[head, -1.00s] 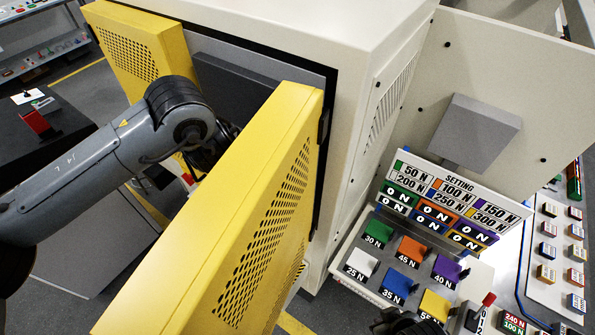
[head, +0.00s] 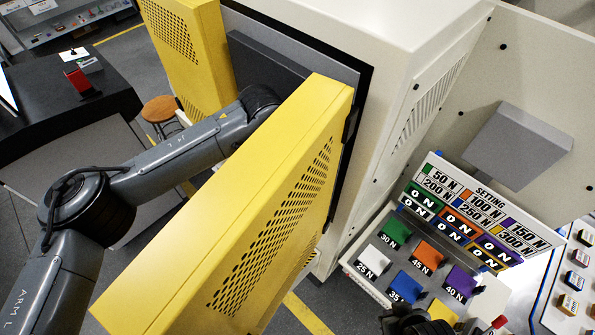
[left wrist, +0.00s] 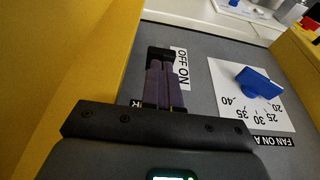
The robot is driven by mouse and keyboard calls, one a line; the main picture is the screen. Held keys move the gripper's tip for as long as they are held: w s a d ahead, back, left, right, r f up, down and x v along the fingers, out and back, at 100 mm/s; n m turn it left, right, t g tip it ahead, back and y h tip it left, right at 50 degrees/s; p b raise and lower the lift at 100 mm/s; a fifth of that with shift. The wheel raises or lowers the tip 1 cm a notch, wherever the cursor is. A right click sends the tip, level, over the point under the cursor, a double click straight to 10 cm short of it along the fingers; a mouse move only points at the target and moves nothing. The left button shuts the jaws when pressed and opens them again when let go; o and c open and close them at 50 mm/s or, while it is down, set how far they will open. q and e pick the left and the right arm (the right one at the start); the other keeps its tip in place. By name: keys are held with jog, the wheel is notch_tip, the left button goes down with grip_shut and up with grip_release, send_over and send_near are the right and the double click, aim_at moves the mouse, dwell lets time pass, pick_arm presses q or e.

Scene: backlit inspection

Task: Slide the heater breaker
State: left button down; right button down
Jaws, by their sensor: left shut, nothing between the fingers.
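The heater breaker is a black slide piece (left wrist: 160,55) beside an "OFF ON" label (left wrist: 182,68) on a grey panel in the left wrist view. My left gripper (left wrist: 161,68) is shut and empty. Its fingertips are at the near end of the black piece and overlap it in the picture; I cannot tell whether they touch. The fingers hide part of the breaker and most of its name label. In the head view my left arm reaches behind the yellow door, which hides the left gripper. A dark part of my right gripper (head: 408,320) shows at the bottom edge.
A blue knob (left wrist: 258,82) on a white dial sits right of the breaker. Yellow walls flank the panel. The open yellow door (head: 255,215) stands close to my left arm. A panel of coloured switches (head: 428,255) is at the lower right.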

pick_arm(q)
jog(key=shift+w+d+f, duration=0.1)
jog(key=shift+f, duration=0.4)
